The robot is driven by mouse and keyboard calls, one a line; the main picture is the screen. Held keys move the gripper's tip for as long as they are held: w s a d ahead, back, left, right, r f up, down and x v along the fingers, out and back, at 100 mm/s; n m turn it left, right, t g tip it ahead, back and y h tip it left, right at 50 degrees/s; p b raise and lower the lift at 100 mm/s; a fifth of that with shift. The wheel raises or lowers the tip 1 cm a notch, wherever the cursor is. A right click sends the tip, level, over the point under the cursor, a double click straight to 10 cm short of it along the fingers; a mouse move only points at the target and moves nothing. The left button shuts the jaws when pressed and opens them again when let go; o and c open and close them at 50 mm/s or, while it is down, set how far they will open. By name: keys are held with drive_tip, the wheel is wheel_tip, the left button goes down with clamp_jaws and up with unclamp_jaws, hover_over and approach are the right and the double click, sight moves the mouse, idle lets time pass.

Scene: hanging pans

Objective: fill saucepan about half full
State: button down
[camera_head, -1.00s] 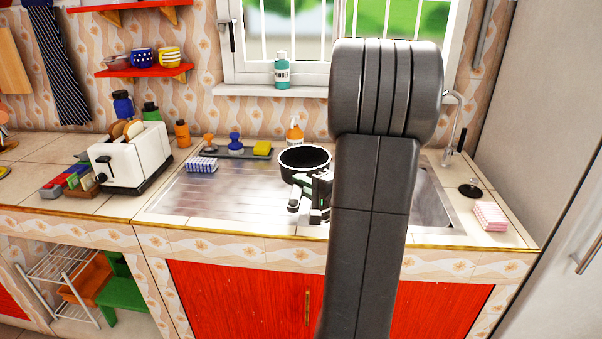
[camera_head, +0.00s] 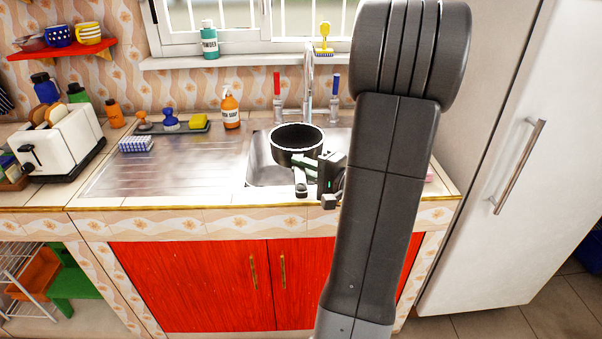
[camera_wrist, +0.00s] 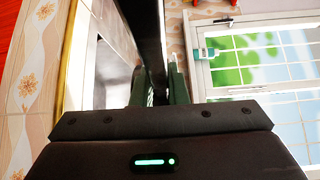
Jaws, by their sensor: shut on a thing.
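A black saucepan (camera_head: 297,146) is held upright over the sink basin (camera_head: 263,166), in front of the faucet (camera_head: 308,85). My gripper (camera_head: 300,178) is on the near side of the pan, shut on its handle. In the wrist view the dark handle (camera_wrist: 147,40) runs between my gripper's two fingers (camera_wrist: 158,88). The pan's inside looks dark, and I cannot tell whether it holds any water. A red tap handle (camera_head: 277,84) and a blue tap handle (camera_head: 335,86) stand on either side of the faucet. No water stream shows.
An orange soap bottle (camera_head: 230,108) stands left of the sink. A tray with a yellow sponge (camera_head: 199,121) and a white toaster (camera_head: 58,140) are further left. A white fridge (camera_head: 490,150) stands at the right.

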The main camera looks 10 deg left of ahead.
sight(311, 153)
drive_tip(key=w, duration=0.2)
drive_tip(key=w+b, duration=0.1)
drive_tip(key=w, duration=0.2)
drive_tip(key=w+b, duration=0.1)
drive_tip(key=w, duration=0.1)
drive_tip(key=shift+w+a+f, duration=0.1)
drive_tip(key=shift+w+f, duration=0.25)
drive_tip(key=shift+f, duration=0.05)
drive_tip(key=shift+w+a+f+p, duration=0.1)
drive_tip(key=shift+w+f+p, duration=0.2)
drive_tip(key=shift+w+p, duration=0.9)
drive_tip(key=shift+w+d+f+p, duration=0.1)
drive_tip(key=shift+w+f+p, duration=0.25)
drive_tip(key=shift+w, duration=1.55)
drive_tip(key=shift+w+a+f+p, duration=0.1)
drive_tip(key=shift+w+f+p, duration=0.1)
drive_tip(key=shift+w+p, duration=1.05)
drive_tip(key=shift+w+b, duration=0.2)
drive_tip(key=shift+b, duration=0.15)
